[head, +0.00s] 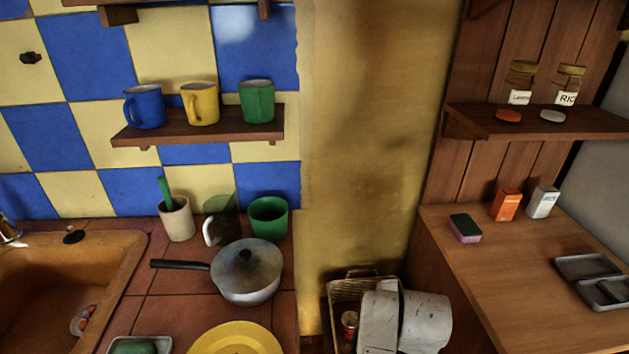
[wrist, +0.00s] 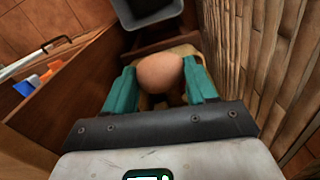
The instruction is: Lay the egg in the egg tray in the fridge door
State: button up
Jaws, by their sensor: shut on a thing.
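My gripper (wrist: 160,82) has teal fingers and is shut on the egg (wrist: 160,72). The egg is smooth and pale brown, and it sits between the two fingertips in the wrist view. Below it, part of a tan surface shows, but I cannot tell what it is. In the head view the egg and the fingertips are hidden. No fridge, fridge door or egg tray can be made out in either view.
In the head view a wicker basket (head: 338,290) stands low between the tiled counter (head: 130,310) and the wooden counter (head: 480,270). A pan (head: 246,272) and a yellow plate (head: 236,342) are on the tiled counter. A slatted wall (wrist: 270,60) rises close right of my gripper.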

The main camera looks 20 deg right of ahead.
jog(key=w+a+f+n, duration=0.4)
jog(key=a, duration=0.2)
jog(key=shift+w+a, duration=0.2)
jog(key=shift+a, duration=0.15)
jog(key=shift+s+a+f, duration=0.1)
jog(key=shift+s+f, duration=0.05)
jog(key=shift+s, duration=0.1)
dwell(0.5)
